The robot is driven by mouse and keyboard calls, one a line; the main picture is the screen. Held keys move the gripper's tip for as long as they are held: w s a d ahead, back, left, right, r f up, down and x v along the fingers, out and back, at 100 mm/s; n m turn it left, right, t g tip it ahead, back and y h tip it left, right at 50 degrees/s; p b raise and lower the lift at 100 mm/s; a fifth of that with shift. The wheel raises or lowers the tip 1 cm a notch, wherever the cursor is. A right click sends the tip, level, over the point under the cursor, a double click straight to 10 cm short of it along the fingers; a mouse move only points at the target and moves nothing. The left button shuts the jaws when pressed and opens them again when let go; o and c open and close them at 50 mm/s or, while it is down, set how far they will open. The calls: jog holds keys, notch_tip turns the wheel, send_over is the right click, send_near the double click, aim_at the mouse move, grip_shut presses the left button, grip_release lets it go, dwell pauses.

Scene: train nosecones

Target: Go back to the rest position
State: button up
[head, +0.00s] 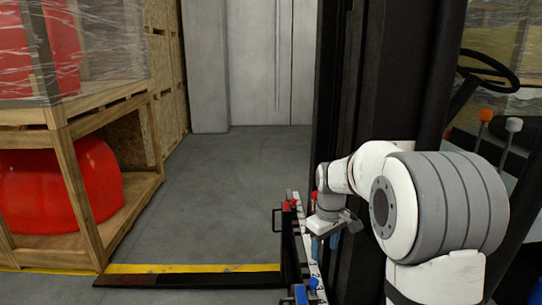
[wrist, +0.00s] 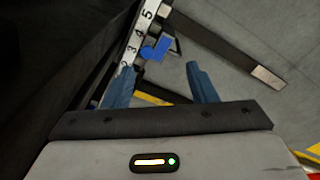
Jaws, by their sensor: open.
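My gripper (head: 326,243) hangs folded low beside the dark mast, above the white numbered rail, in the head view. In the wrist view its two blue fingers (wrist: 160,85) stand well apart with nothing between them. The left finger overlaps the white numbered rail (wrist: 138,38) in the picture; I cannot tell whether they touch. The rail also shows in the head view (head: 304,245).
Wooden crates (head: 75,190) with red nosecones (head: 95,180) stand at the left. A dark mast (head: 345,110) and a steering wheel (head: 490,68) are at the right. The grey floor (head: 215,185) between is clear.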

jog(key=s+r+m+t+p, duration=0.1)
jog(key=s+r+m+p, duration=0.2)
jog(key=s+r+p, duration=0.4)
jog(key=s+r+m+p, duration=0.3)
jog(key=s+r+p, duration=0.3)
jog(key=s, duration=1.3)
notch_tip(320, 180, up, 5)
jog(key=shift+s+f+m+t+p, duration=0.1)
jog(key=shift+s+m+t+p, duration=0.25)
jog(key=shift+m+t+p, duration=0.05)
